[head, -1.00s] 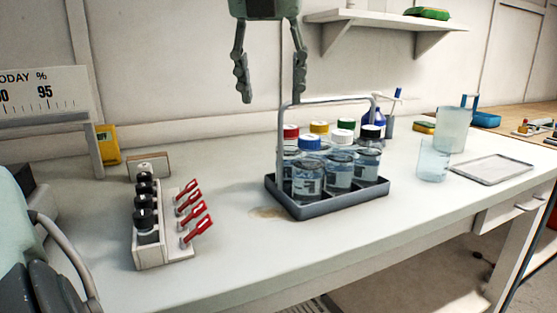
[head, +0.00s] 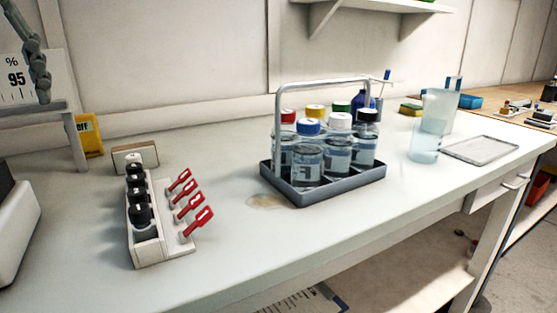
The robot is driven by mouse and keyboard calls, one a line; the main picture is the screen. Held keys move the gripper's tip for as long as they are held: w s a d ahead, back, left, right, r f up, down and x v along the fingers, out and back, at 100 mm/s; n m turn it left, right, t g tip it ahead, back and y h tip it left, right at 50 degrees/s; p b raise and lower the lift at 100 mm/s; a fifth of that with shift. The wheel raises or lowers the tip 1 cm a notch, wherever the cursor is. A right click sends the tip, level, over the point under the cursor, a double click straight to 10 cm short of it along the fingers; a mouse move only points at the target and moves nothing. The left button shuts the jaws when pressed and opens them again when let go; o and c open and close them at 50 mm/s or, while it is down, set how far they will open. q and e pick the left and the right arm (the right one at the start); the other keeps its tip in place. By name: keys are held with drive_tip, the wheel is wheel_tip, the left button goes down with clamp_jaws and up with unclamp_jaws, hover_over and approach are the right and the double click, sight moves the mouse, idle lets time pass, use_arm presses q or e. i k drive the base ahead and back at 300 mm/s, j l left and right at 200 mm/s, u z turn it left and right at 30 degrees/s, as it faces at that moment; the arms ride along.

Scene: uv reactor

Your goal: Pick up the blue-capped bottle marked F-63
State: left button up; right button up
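The blue-capped bottle (head: 307,166) stands upright at the front of a grey carrier (head: 322,196) with a tall light handle. It is clear glass with a label; a letter like F shows, but I cannot read the number. Bottles with red, yellow, green, white and black caps stand around it; those behind are partly hidden. My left gripper (head: 40,85) is at the top left edge, far from the carrier. Only one finger shows, with no other finger beside it, so it is open and empty. My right gripper is out of view.
A white rack (head: 148,247) with black-capped vials and red clips stands at the left front. Right of the carrier are a beaker (head: 424,150), a jug (head: 438,112) and a flat tray (head: 481,148). The bench in front of the carrier is clear, with a pale stain.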

sight(306, 162)
drive_tip(key=k+l, duration=0.55)
drive_tip(key=l, duration=0.15)
drive_tip(key=k+l, duration=0.6)
drive_tip(key=l, duration=0.15)
